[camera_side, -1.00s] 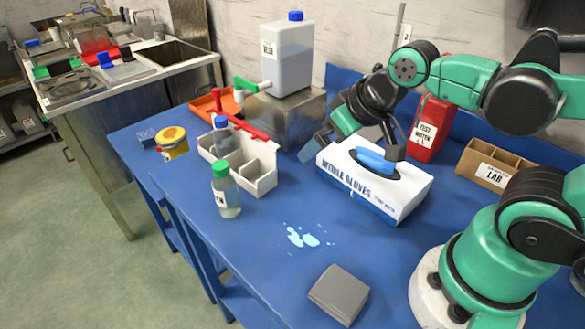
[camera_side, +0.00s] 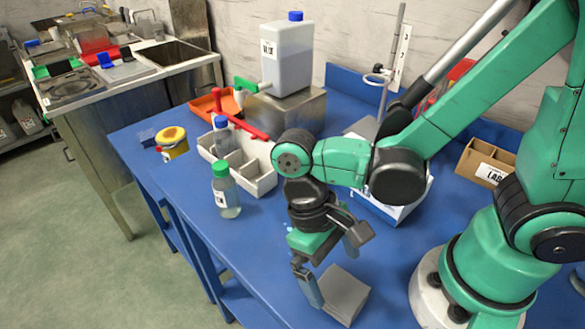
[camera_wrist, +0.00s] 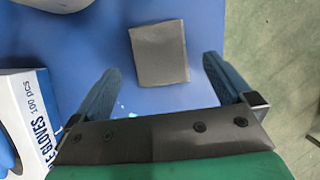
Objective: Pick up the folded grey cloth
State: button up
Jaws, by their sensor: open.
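The folded grey cloth (camera_side: 344,294) lies flat on the blue table near its front edge. In the wrist view the cloth (camera_wrist: 159,54) shows whole, a little beyond the fingertips and between their lines. My gripper (camera_side: 336,262) is open and empty, pointing down above the table beside the cloth. One finger overlaps the cloth's left edge in the side view. Both blue-tipped fingers of my gripper (camera_wrist: 160,78) stand apart in the wrist view, with nothing between them. The gripper and arm hide most of the light-blue spill.
A glove box (camera_wrist: 28,115) stands close to the left in the wrist view. A green-capped bottle (camera_side: 226,192) and a white divided caddy (camera_side: 262,178) stand left of my gripper. A cardboard box (camera_side: 486,162) is at right. The table's front edge is near the cloth.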

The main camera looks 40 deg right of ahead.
aim_at(341, 289)
jog(key=shift+x, duration=1.7)
jog(key=c, duration=1.2)
jog(key=shift+r, duration=0.1)
notch_tip(341, 289, up, 20)
